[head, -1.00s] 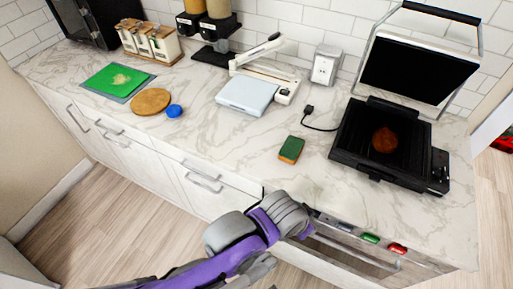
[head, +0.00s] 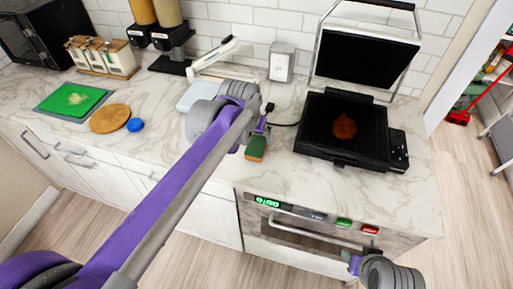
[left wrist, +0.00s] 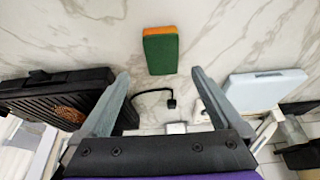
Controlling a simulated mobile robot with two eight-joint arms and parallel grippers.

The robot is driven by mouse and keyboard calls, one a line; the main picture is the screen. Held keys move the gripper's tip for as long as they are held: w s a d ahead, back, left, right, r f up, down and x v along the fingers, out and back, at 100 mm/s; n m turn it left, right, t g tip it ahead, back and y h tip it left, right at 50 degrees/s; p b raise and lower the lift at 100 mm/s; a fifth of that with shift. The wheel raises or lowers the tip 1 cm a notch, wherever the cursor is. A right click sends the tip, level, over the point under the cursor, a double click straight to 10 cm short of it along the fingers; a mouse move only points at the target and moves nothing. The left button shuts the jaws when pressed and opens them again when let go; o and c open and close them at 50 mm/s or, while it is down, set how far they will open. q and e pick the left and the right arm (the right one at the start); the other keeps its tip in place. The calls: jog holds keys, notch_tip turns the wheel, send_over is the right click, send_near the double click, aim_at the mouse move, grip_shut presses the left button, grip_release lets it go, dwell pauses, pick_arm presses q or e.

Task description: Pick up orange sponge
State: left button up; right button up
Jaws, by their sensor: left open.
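In the left wrist view the sponge (left wrist: 160,55) shows whole, with green facing the camera and an orange edge. My left gripper (left wrist: 159,73) is open and empty, its fingers spread wide; the sponge shows between and beyond the fingertips. In the head view my left gripper (head: 262,129) is just above and behind the sponge. My right gripper (head: 353,262) is low in front of the oven; its jaws are unclear.
A black grill (head: 352,145) with a brown patty stands right of the sponge, its cord (left wrist: 153,92) close by. A white scale (head: 198,96) is left, partly behind my arm. A wooden board (head: 109,119) and blue lid (head: 135,125) lie further left. Counter in front is clear.

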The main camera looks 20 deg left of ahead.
aim_at(257, 146)
pick_arm(q)
jog(key=x, duration=0.8)
jog(key=shift+w+a+f, duration=0.15)
jog(key=shift+f, duration=0.15)
jog(key=c, duration=1.3)
notch_tip(257, 146, up, 10)
jog(key=shift+r, duration=0.1)
jog(key=o, duration=0.8)
jog(key=shift+c, duration=0.2)
jog(key=c, duration=0.6)
jog(key=shift+c, duration=0.2)
